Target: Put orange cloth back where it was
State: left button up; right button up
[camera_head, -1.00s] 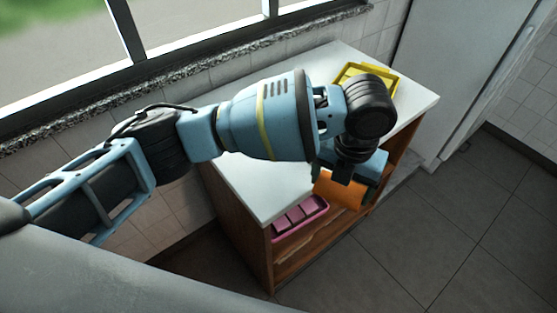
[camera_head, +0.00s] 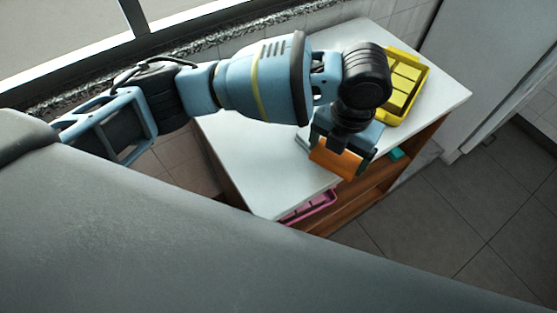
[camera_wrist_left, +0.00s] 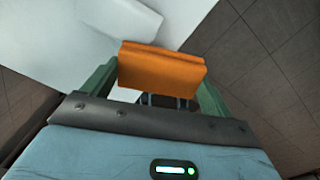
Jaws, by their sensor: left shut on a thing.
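The orange cloth (camera_head: 336,160) looks like a folded block. My left gripper (camera_head: 338,150) is shut on it and holds it near the front edge of the white-topped cabinet (camera_head: 262,178). In the left wrist view the orange cloth (camera_wrist_left: 162,68) sits between the two green fingers of my left gripper (camera_wrist_left: 158,82). I cannot tell how high it is above the cabinet top. My right gripper is not in view.
A yellow tray (camera_head: 404,86) with yellow blocks stands at the back right of the top. A pink tray (camera_head: 310,207) and a teal thing (camera_head: 397,153) show below the top's front edge. The top's left part is bare.

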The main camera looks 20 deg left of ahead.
pick_arm(q)
jog(key=p, duration=0.2)
send_over(279, 171)
jog(key=d, duration=0.1)
jog(key=shift+w+d+f, duration=0.1)
jog(key=shift+w+f, duration=0.1)
jog(key=shift+f, duration=0.15)
jog(key=shift+s+a+f, duration=0.1)
jog(key=shift+s+a, duration=0.05)
jog(key=shift+a, duration=0.25)
jog(key=shift+s+a+f, duration=0.1)
jog(key=shift+a+f, duration=0.1)
jog(key=shift+a, duration=0.05)
jog(key=shift+f, duration=1.6)
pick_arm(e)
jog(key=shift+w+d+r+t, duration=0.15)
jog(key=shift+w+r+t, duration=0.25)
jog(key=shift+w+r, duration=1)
pick_arm(q)
jog(key=shift+f, duration=0.1)
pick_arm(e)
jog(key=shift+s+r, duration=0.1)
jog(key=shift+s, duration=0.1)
pick_arm(q)
jog(key=o, duration=0.8)
